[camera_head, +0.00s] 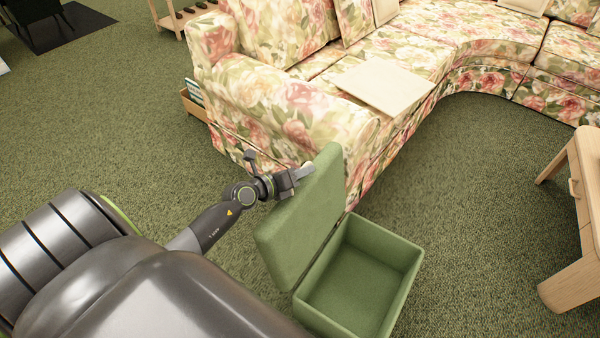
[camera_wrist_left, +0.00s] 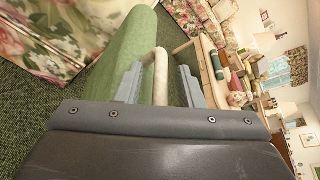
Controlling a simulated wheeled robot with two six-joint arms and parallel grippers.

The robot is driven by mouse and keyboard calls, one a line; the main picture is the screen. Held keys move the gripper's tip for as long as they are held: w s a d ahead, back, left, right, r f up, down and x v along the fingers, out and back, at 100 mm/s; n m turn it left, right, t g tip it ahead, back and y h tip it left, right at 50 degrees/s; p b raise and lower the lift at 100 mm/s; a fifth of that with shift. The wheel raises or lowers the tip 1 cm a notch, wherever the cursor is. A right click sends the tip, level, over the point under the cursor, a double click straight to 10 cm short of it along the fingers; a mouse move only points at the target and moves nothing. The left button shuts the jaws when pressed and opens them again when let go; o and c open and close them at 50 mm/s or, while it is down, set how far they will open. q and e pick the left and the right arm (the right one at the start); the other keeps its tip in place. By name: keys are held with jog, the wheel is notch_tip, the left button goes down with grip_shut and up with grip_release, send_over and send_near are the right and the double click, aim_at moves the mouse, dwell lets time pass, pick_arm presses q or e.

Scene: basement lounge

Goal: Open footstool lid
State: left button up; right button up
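The green footstool (camera_head: 395,249) stands on the carpet with its box open and its inside bare. Its green lid (camera_head: 305,222) stands raised and steeply tilted along the box's left side. A pale tab (camera_head: 304,170) sticks out at the lid's upper edge; it also shows in the left wrist view (camera_wrist_left: 161,75). My left gripper (camera_head: 295,178) is at that tab. In the wrist view its two fingers (camera_wrist_left: 160,88) are apart, with the pale tab between them and a gap visible on the right side. The green lid (camera_wrist_left: 125,60) lies just beyond the left finger. My right gripper is not in view.
A floral sofa (camera_head: 290,110) stands close behind the footstool, with a beige board-like piece (camera_head: 375,85) on its seat. A wooden table (camera_head: 575,215) is at the right. Green carpet (camera_head: 470,200) lies free between the footstool and the table.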

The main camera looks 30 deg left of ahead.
pick_arm(q)
jog(key=shift+c, duration=0.4)
grip_shut()
